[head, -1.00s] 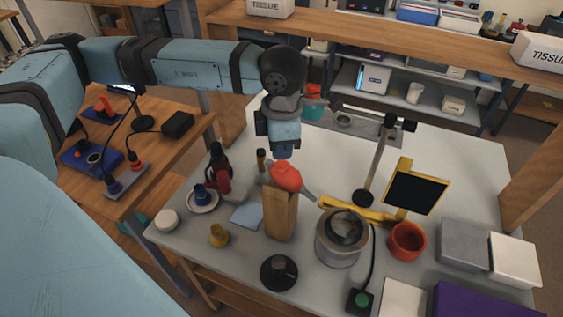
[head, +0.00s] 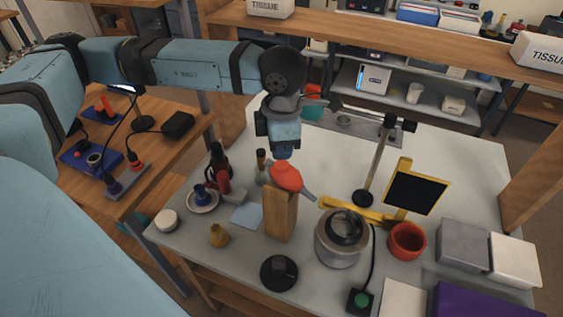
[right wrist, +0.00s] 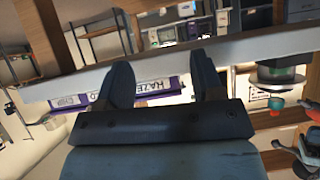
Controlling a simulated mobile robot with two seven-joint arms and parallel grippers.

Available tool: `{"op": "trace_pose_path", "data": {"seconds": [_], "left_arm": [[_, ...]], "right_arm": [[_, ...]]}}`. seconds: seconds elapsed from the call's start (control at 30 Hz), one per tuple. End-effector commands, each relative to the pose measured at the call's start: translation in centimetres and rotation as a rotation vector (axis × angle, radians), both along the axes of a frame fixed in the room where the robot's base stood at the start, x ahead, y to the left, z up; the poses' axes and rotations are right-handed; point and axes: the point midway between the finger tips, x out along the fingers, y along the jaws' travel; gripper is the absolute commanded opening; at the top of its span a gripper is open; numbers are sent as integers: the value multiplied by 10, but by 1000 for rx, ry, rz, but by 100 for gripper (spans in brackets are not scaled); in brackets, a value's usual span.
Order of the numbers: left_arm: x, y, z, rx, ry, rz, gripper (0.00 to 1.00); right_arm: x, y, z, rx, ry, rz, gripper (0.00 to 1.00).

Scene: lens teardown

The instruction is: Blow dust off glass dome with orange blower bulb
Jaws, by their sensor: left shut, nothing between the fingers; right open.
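The orange blower bulb (head: 286,178) lies on top of an upright wooden block (head: 280,216) in the head view. Its grey nozzle points right and down toward the glass dome (head: 346,226). The dome sits in a round metal holder (head: 338,255). My left gripper (head: 285,157) is shut and points down right at the bulb's top, with nothing held. Its fingertips are hard to make out, so I cannot tell whether they touch the bulb. My right gripper (right wrist: 163,86) is open and empty in the right wrist view; it is out of the head view.
A black knob-like base (head: 280,272), a green-button switch (head: 361,301) and a red cup (head: 407,241) stand around the holder. A yellow stand with a black panel (head: 416,187) and a metal post (head: 376,165) stand behind. The table's back right is clear.

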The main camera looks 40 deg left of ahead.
Motion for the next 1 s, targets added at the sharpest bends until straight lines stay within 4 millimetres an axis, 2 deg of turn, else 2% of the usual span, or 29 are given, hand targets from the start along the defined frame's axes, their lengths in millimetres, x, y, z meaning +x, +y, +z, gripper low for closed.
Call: {"op": "trace_pose_path", "data": {"seconds": [0.37,1.0], "left_arm": [[0,0,-1,0,0,0,0],[0,0,-26,0,0,0,0]], "right_arm": [[-1,0,-4,-2,7,0,61],[1,2,-24,18,23,-11,61]]}}
